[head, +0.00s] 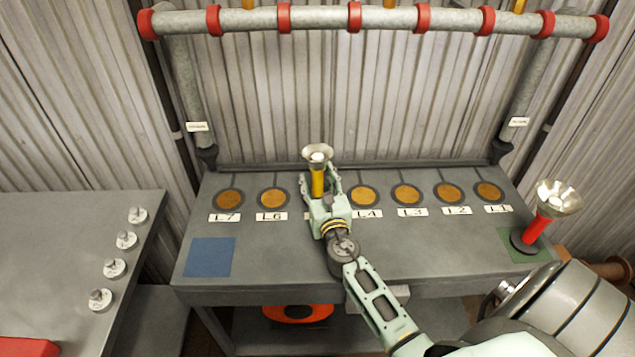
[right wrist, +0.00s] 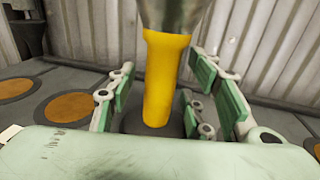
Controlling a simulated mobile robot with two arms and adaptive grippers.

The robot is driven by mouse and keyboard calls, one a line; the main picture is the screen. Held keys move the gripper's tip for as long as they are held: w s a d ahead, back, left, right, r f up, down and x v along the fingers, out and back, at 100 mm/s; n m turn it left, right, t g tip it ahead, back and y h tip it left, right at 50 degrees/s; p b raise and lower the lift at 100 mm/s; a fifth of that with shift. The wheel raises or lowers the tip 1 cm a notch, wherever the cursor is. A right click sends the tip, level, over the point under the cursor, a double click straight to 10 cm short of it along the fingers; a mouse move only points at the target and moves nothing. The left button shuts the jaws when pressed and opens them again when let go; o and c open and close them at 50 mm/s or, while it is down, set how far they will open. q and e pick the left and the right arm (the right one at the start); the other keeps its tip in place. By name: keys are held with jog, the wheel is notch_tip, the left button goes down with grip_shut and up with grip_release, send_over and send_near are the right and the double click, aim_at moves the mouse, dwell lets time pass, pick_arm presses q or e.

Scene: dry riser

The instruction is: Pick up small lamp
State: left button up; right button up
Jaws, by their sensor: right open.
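The small lamp (head: 317,180) has a yellow handle and a metal reflector head, and stands upright at the back of the grey table, at the spot between L6 and L4. In the right wrist view its yellow handle (right wrist: 163,80) rises between the fingers. My right gripper (head: 321,178) is open around the handle, with a finger on each side; the right wrist view (right wrist: 165,100) shows gaps between the pads and the handle. The lamp's lower end is partly hidden by the gripper. A larger red lamp (head: 537,228) stands on a green square at the right. My left gripper is not in view.
The grey table (head: 290,250) has a row of round copper-coloured spots with labels and a blue square (head: 209,257). A red-ringed pipe (head: 330,18) runs above. A side table (head: 60,240) at left holds several small metal pieces. The table's front left is clear.

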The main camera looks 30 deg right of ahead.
grip_shut()
dwell(0.3)
jog(key=shift+r, duration=0.15)
dwell(0.3)
